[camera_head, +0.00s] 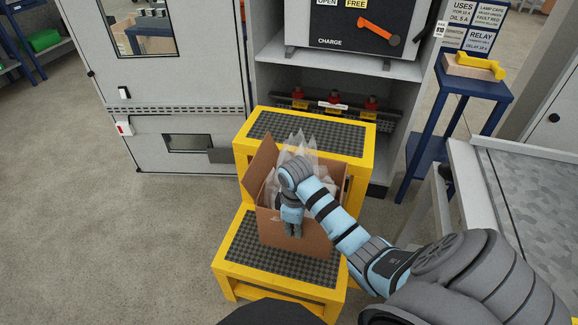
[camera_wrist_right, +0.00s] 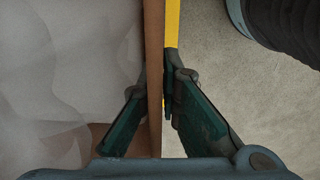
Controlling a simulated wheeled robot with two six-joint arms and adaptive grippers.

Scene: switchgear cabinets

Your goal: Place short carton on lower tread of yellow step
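The short carton (camera_head: 325,235) is an open brown box with raised flaps and pale, translucent wrapping inside. In the head view it is upright over the back part of the lower tread (camera_head: 250,255) of the yellow step (camera_head: 240,160), in front of the upper tread. I cannot tell whether its base touches the tread. My right gripper (camera_head: 292,232) points down at the carton's near wall. In the right wrist view its fingers (camera_wrist_right: 157,98) close on both sides of the carton wall (camera_wrist_right: 154,45). My left gripper is not in view.
A grey cabinet (camera_head: 190,90) stands behind the step, beside an open bay with a charger unit (camera_head: 350,60). A blue stand (camera_head: 470,85) holding a yellow item is at the right, near a grey-topped table (camera_head: 530,180). Floor at the left (camera_head: 130,230) is clear.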

